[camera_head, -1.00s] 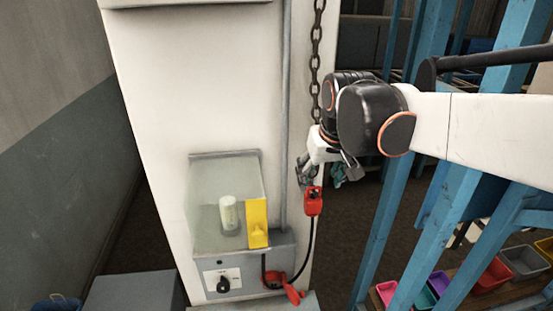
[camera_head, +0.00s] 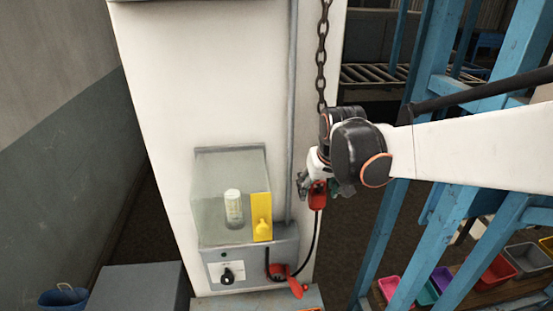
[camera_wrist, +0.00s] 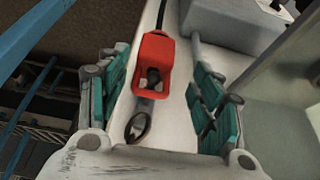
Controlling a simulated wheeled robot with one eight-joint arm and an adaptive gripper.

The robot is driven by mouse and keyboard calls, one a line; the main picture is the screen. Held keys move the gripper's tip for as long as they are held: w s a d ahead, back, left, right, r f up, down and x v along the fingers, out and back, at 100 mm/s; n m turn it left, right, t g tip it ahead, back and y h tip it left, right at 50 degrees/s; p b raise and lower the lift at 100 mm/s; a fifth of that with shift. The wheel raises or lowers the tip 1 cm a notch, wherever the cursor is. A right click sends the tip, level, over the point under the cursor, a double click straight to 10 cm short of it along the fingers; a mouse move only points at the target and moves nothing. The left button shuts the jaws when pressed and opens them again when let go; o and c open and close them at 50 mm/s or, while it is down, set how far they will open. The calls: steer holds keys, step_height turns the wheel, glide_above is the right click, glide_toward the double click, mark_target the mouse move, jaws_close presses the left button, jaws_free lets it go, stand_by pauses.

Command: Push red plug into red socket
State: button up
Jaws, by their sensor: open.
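The red plug (camera_head: 318,196) hangs upright beside the white pillar, with a black cable running down from it. It also shows in the wrist view (camera_wrist: 153,52), between my two teal-padded fingers with gaps on both sides. My gripper (camera_head: 311,188) is open around the plug and holds nothing. The red socket (camera_head: 279,271), with a red flap or lever (camera_head: 297,288) at its side, is on the grey box low on the pillar. The socket's opening is too small to make out.
A clear cover (camera_head: 219,205) with a yellow latch plate (camera_head: 261,218) stands above the grey box (camera_head: 270,242), which has a black rotary knob (camera_head: 227,276). A chain (camera_head: 323,55) hangs above my gripper. Blue rack posts (camera_head: 388,235) and coloured bins (camera_head: 497,272) stand to the right.

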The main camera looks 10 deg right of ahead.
mark_target(318, 191)
steer(key=x, duration=0.3)
steer(key=p+x, duration=0.1)
steer(key=shift+w+d+f, duration=0.2)
steer(key=shift+w+d, duration=0.1)
steer(key=shift+d, duration=0.1)
steer(key=shift+f, duration=0.3)
steer(key=shift+c, duration=0.6)
